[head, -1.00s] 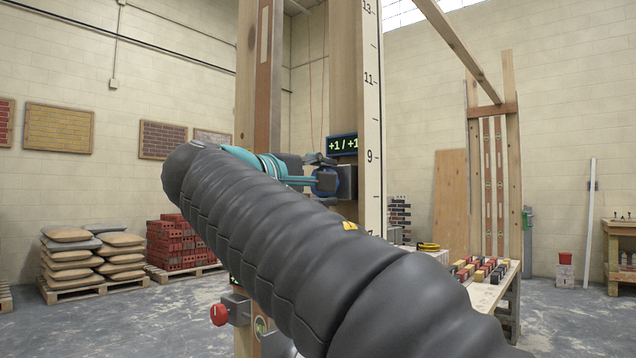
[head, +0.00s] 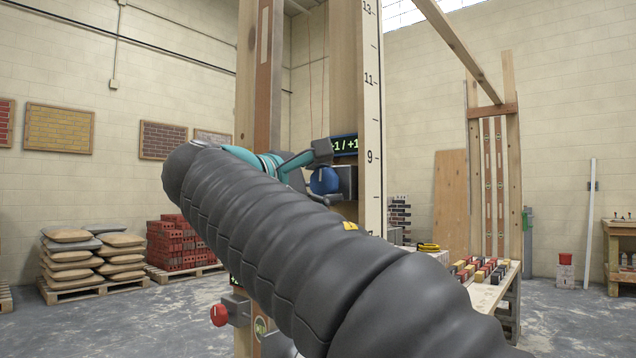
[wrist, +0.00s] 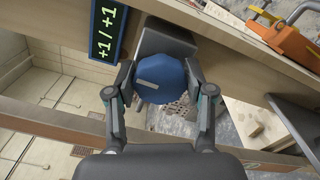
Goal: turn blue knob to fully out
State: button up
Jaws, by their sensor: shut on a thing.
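The blue knob (head: 325,181) sits on a grey block (head: 348,182) fixed to the wooden post. It also shows in the wrist view (wrist: 160,80), with a pale mark on its face. My gripper (wrist: 160,92) has one finger on each side of the knob and is shut on it. In the head view my gripper (head: 322,172) has one finger above the knob and one below. A small display (head: 345,145) beside the knob reads +1 / +1 in green; in the wrist view it (wrist: 104,30) stands at the upper left.
A red knob (head: 218,315) is on a lower block of the frame. My dark arm hides much of the lower post. A bench (head: 490,290) with several coloured blocks stands to the right. Stacked sacks and red bricks (head: 180,245) are at the left.

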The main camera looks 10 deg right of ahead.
jog(key=o, duration=1.2)
jog(key=shift+c, duration=0.2)
jog(key=v, duration=1.2)
